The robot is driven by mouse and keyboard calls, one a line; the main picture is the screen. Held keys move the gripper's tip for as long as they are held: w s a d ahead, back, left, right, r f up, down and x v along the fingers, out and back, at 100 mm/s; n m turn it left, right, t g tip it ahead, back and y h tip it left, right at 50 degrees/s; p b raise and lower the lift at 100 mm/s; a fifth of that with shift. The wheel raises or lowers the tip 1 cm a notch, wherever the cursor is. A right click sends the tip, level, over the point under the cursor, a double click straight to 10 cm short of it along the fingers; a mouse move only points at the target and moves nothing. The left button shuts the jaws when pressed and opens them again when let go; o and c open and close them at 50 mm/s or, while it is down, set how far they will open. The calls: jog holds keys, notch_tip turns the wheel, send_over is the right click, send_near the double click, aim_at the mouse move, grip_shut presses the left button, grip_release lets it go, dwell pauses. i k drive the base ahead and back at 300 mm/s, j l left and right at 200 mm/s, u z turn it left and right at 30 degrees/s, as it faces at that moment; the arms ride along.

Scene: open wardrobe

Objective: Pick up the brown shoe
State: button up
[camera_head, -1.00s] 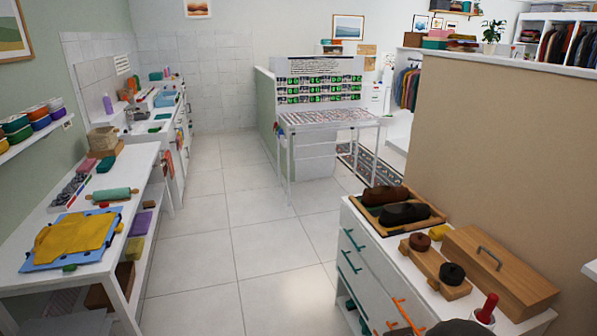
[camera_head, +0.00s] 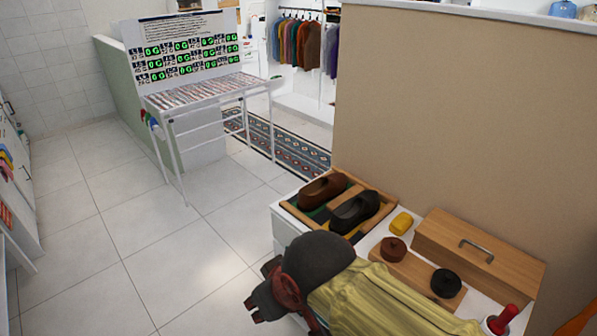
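The brown shoe (camera_head: 322,190) lies in the left part of a wooden tray (camera_head: 389,204) on the white cabinet at the right. A black shoe (camera_head: 355,212) lies beside it in the same tray, to the right and nearer to me. My gripper (camera_head: 262,298) is at the lower middle, left of the cabinet top and nearer to me than the tray. It is apart from both shoes in the picture. My arm hides part of the cabinet front. The fingertips are dark and partly turned away, so their opening is unclear.
Right of the tray are a yellow item (camera_head: 401,222), a wooden board with a brown round piece (camera_head: 394,248) and a black one (camera_head: 446,282), a handled wooden box (camera_head: 480,255) and a red-handled item (camera_head: 504,317). A tan partition (camera_head: 440,120) rises behind. The tiled floor at left is clear.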

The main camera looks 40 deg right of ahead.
aim_at(312, 197)
jog(key=i, duration=2.1)
jog(key=i+z, duration=0.3)
jog(key=i+j+z, duration=0.35)
jog(key=i, duration=0.15)
jog(key=i+j+z, duration=0.3)
jog(key=i+l+z, duration=0.1)
jog(key=z, duration=3)
